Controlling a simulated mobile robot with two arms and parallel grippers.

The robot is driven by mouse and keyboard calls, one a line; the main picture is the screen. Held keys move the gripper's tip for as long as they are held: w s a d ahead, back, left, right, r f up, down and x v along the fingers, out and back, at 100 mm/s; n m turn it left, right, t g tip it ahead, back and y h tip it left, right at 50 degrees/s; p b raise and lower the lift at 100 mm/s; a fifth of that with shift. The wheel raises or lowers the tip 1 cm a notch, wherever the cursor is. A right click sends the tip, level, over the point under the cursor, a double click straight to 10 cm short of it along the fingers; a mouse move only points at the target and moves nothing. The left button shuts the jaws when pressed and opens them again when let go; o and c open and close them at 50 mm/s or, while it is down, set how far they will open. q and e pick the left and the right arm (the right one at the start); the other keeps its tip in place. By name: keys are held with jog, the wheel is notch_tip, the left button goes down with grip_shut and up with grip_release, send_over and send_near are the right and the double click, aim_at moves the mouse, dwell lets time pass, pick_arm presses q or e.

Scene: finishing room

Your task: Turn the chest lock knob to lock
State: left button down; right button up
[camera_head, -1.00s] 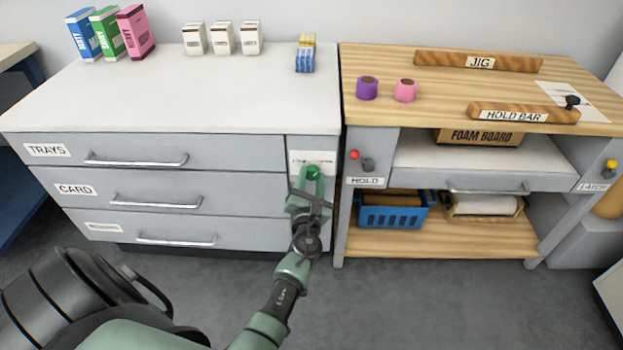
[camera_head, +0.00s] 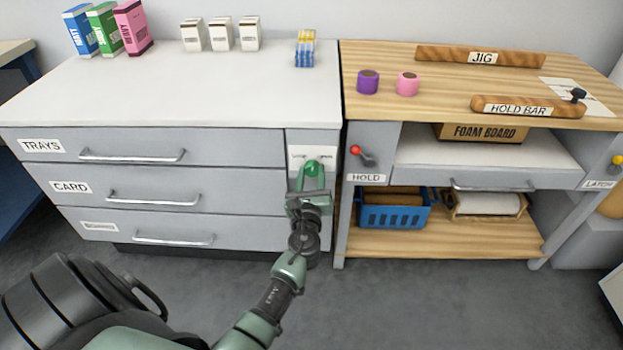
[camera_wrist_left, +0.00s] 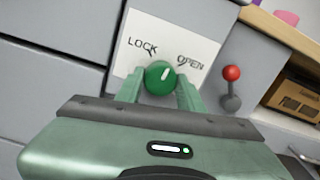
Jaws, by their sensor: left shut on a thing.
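The lock knob (camera_head: 312,167) is round and green, on a white plate (camera_head: 327,153) at the top of the chest's narrow right-hand panel. In the left wrist view the knob (camera_wrist_left: 160,77) has a white mark pointing up and slightly right, between the LOCK and OPEN words. LOCK is on the left of the plate (camera_wrist_left: 172,40) and OPEN on the right. My left gripper (camera_head: 312,178) is shut on the knob, with one finger on each side of it, as the left wrist view (camera_wrist_left: 161,88) shows. My right gripper is not in view.
The grey chest (camera_head: 150,190) has drawers with bar handles left of the knob. A bench (camera_head: 440,70) stands close on the right; its red-tipped HOLD lever (camera_head: 362,155) is near my left gripper. Boxes and tape rolls stand on the tops. Floor in front is clear.

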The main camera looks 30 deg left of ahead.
pick_arm(q)
jog(key=n+b, duration=0.3)
jog(key=n, duration=0.2)
jog(key=shift+f+n, duration=0.15)
jog(key=shift+n, duration=0.25)
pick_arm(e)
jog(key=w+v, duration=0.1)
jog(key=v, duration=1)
pick_arm(q)
jog(key=shift+n+b, duration=0.35)
jog(key=shift+n, duration=0.05)
jog(key=n+b, duration=0.1)
jog(key=n, duration=0.1)
jog(key=shift+n, duration=0.4)
jog(key=shift+n+y+b, duration=0.4)
jog(key=shift+n+b, duration=0.15)
jog(key=shift+n, duration=0.25)
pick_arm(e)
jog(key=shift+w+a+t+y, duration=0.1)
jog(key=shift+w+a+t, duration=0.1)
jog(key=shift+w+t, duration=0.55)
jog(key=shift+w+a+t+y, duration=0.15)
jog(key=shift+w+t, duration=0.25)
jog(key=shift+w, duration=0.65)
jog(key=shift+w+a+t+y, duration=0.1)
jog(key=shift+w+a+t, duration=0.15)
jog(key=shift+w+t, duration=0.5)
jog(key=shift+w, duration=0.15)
